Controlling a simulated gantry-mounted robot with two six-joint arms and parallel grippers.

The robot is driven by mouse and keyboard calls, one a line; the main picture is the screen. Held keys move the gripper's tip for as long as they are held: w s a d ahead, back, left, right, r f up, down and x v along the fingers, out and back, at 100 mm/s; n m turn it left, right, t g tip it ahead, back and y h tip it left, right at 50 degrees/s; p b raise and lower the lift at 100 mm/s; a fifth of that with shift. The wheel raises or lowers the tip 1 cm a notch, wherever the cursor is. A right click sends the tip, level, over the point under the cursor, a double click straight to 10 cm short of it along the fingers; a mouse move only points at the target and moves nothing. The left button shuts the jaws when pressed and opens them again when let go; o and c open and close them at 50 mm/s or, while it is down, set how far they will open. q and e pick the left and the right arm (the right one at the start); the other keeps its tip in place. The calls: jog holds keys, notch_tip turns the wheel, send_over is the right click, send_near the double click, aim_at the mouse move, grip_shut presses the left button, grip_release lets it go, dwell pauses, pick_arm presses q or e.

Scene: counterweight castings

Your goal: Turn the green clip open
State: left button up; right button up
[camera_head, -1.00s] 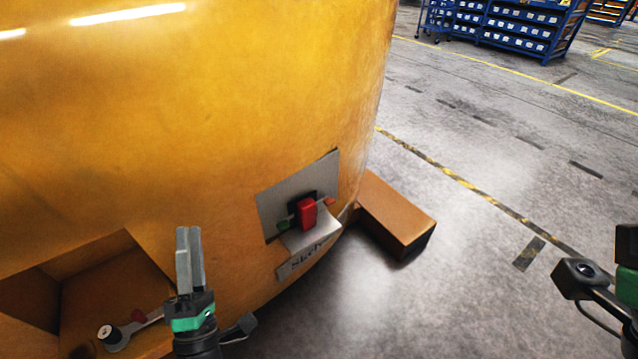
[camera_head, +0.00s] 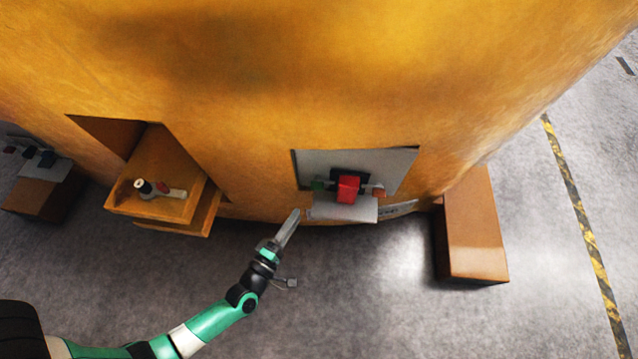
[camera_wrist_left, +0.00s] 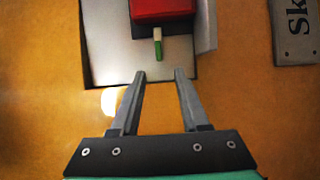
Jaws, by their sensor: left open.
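The green clip (camera_head: 319,184) is a small green-ended lever at the left side of a red block (camera_head: 348,188) on a grey plate (camera_head: 400,160), set in the yellow casting. In the left wrist view the green clip (camera_wrist_left: 158,49) points down from below the red block (camera_wrist_left: 160,10). My left gripper (camera_head: 295,214) is just below and left of the clip in the head view. In the left wrist view its fingers (camera_wrist_left: 160,74) are open, and the clip shows beyond the gap between the tips, apart from both. My right gripper is out of view.
A grey ledge (camera_head: 343,208) juts out below the red block. A red-ended lever (camera_head: 379,191) sits on the block's right. A brown box (camera_head: 473,225) stands at right, and an open recess (camera_head: 150,205) with a small lever (camera_head: 160,188) is at left.

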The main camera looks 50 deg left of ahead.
aim_at(317, 186)
pick_arm(q)
jog(key=b+x, duration=0.1)
jog(key=x, duration=0.2)
jog(key=b+x, duration=0.1)
jog(key=x, duration=0.3)
jog(key=b+x, duration=0.1)
jog(key=x, duration=0.3)
jog(key=shift+w+d, duration=0.2)
jog(key=shift+w+a, duration=0.15)
jog(key=shift+w, duration=0.2)
grip_shut()
